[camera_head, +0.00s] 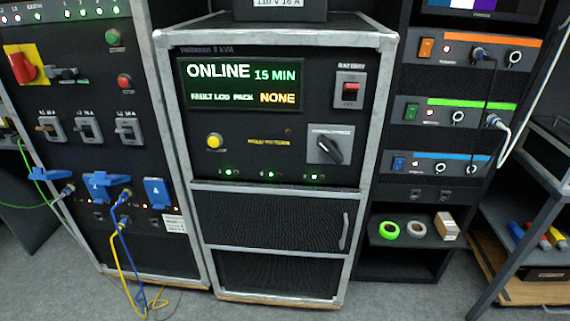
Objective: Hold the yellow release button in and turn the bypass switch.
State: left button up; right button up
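The yellow release button (214,141) is on the front panel of the middle cabinet, left of centre, below the display. The bypass switch (331,147) is a black rotary knob on a grey plate, on the right of the same panel. Its handle lies at a slant, from upper left to lower right. The display (243,84) reads ONLINE, 15 MIN, and FAULT LOG PACK NONE. Nothing touches the button or the switch. Neither of my grippers is in view.
A battery rocker switch (350,90) sits above the bypass switch. The left rack carries a red rotary switch (22,67), blue sockets and hanging cables (119,250). The right rack has a shelf with tape rolls (389,230). The floor before the middle cabinet is clear.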

aim_at(214, 141)
jog(key=k, duration=0.65)
jog(key=u, duration=0.45)
jog(key=i, duration=1.55)
jog(key=z, duration=0.45)
